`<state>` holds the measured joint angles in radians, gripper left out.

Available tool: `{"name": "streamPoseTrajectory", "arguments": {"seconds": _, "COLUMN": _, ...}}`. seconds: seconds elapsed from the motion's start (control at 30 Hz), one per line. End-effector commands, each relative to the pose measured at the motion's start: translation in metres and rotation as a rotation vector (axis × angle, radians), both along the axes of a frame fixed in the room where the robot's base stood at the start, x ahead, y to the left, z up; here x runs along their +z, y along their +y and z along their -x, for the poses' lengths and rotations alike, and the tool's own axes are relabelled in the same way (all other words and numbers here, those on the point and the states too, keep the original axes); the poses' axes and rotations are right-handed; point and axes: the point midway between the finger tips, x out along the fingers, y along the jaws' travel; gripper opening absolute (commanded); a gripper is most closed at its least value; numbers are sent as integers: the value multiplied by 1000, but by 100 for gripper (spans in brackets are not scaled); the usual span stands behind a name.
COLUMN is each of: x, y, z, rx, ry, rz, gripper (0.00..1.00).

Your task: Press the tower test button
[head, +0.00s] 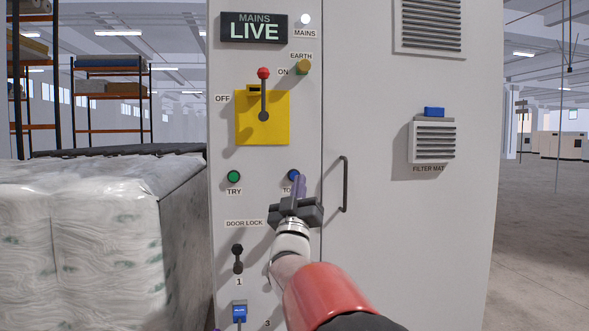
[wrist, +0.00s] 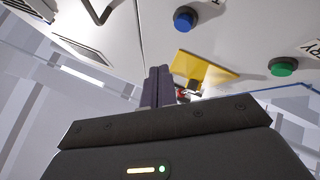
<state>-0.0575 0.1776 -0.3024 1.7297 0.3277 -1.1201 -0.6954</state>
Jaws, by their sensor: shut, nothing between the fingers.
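The blue button (head: 293,175) sits on the grey cabinet front, right of the green TRY button (head: 233,176). Its label below begins "TO"; my gripper hides the rest. My gripper (head: 300,180) is shut and empty, its dark purple fingers overlapping the button's right edge in the head view. In the wrist view the closed fingers (wrist: 157,72) appear apart from the blue button (wrist: 185,18), which lies up and to the right of their tips. The green button (wrist: 283,66) shows farther right. I see no clear contact with the blue button.
A yellow plate with a red-knobbed lever (head: 263,73) is above the buttons, under a "MAINS LIVE" sign (head: 254,28). A door handle (head: 345,184) is close on the right. A black door-lock lever (head: 238,259) is below. Wrapped bales (head: 80,240) crowd the left.

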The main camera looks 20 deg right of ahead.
Motion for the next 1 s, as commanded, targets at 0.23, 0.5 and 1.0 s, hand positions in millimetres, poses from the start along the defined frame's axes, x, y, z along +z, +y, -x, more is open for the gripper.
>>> {"name": "streamPoseTrajectory", "arguments": {"seconds": 0.23, "x": 1, "y": -9, "z": -30, "rx": 0, "ry": -1, "rz": 1, "gripper": 0}}
{"name": "streamPoseTrajectory", "arguments": {"seconds": 0.5, "x": 0, "y": -12, "z": -42, "rx": 1, "ry": -1, "rz": 0, "gripper": 0}}
{"name": "streamPoseTrajectory", "arguments": {"seconds": 1.0, "x": 0, "y": -12, "z": -42, "rx": 1, "ry": -1, "rz": -1, "gripper": 0}}
